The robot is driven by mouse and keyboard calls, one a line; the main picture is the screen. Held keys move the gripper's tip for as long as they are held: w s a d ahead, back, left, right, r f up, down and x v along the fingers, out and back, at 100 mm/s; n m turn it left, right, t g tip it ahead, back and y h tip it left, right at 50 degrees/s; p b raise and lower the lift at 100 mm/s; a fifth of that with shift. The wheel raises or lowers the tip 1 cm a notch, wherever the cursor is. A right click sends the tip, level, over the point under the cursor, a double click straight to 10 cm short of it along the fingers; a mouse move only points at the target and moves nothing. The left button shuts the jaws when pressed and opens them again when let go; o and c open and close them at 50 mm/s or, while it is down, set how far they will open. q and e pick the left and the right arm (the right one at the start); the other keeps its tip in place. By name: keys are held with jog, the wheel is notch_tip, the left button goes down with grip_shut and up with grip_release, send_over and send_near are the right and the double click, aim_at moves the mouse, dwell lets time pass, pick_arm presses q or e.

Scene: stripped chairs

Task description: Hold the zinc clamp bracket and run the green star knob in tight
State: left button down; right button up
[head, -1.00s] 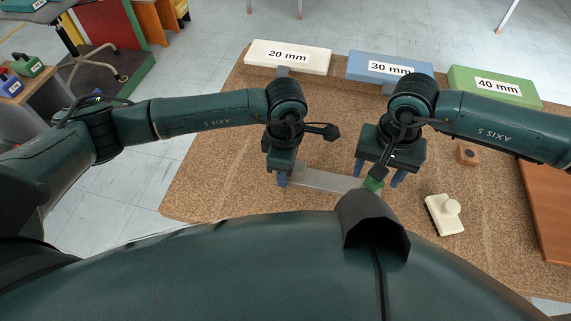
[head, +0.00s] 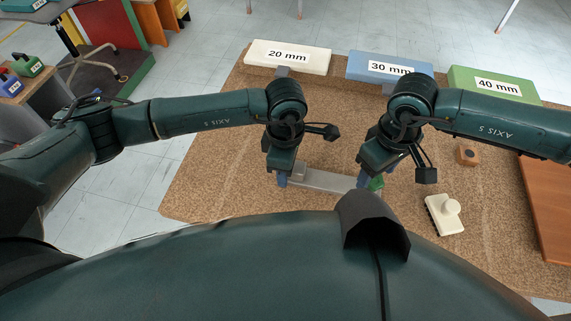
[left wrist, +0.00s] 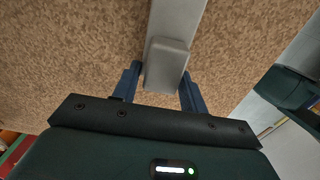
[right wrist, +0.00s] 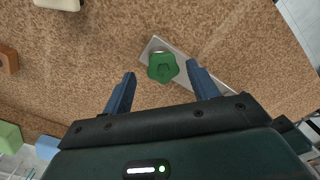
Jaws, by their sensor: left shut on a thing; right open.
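The zinc clamp bracket (head: 325,181) is a grey bar lying on the brown speckled table, with a raised block at its left end. My left gripper (head: 281,181) is shut on that block; the block (left wrist: 167,66) shows between its blue fingers in the left wrist view. The green star knob (head: 377,184) sits at the bar's right end, partly hidden by my right gripper (head: 376,179) in the head view. In the right wrist view the knob (right wrist: 163,67) lies between and just beyond the tips of my open right gripper (right wrist: 161,74). I cannot tell whether they touch.
White 20 mm (head: 288,56), blue 30 mm (head: 362,67) and green 40 mm (head: 480,83) blocks stand along the far edge.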

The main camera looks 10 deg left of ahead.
jog(key=n, duration=0.3)
jog(key=shift+a+r+n, duration=0.1)
jog(key=shift+a+n, duration=0.1)
jog(key=shift+n, duration=0.2)
jog(key=shift+d+n, duration=0.1)
jog(key=shift+n, duration=0.2)
jog(key=shift+d, duration=0.1)
jog(key=shift+f, duration=0.25)
jog(key=shift+f, duration=1.1)
grip_shut()
